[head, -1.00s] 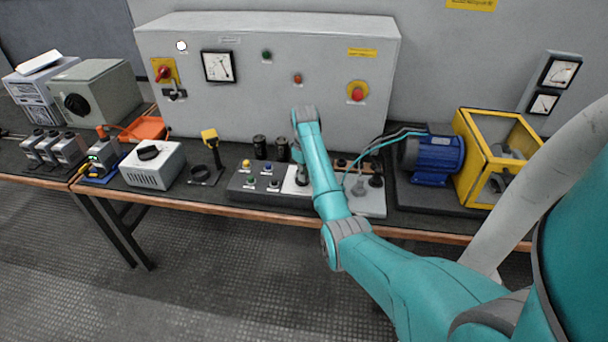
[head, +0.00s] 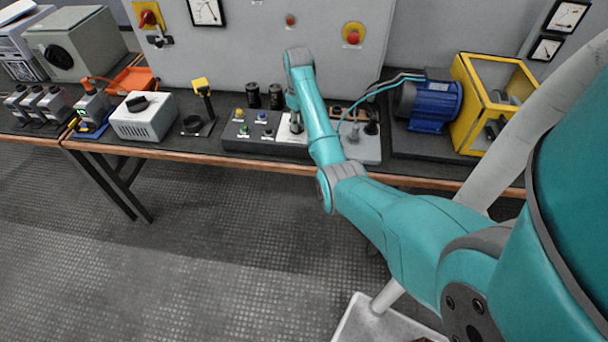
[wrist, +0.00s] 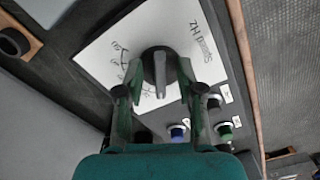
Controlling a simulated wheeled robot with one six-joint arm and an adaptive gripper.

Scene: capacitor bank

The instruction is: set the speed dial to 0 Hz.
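The speed dial (wrist: 158,66) is a black knob on a white plate (wrist: 105,52), which carries upside-down "Speed Hz" lettering in the wrist view. Its ridge points toward the bottom of that picture, slightly right. Scale marks lie left of and below the knob, too small to read surely. My gripper (wrist: 157,92) is open, one finger on each side of the knob's lower part; I cannot tell whether they touch it. In the head view my gripper (head: 296,126) points down at the white plate (head: 288,134), and it hides most of the dial.
Green, blue and other buttons (wrist: 224,132) sit close beside my right finger. A grey cabinet (head: 270,60) rises behind. Two black cylinders (head: 264,95) stand behind the control box (head: 232,143). A blue motor (head: 428,103) stands to the right.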

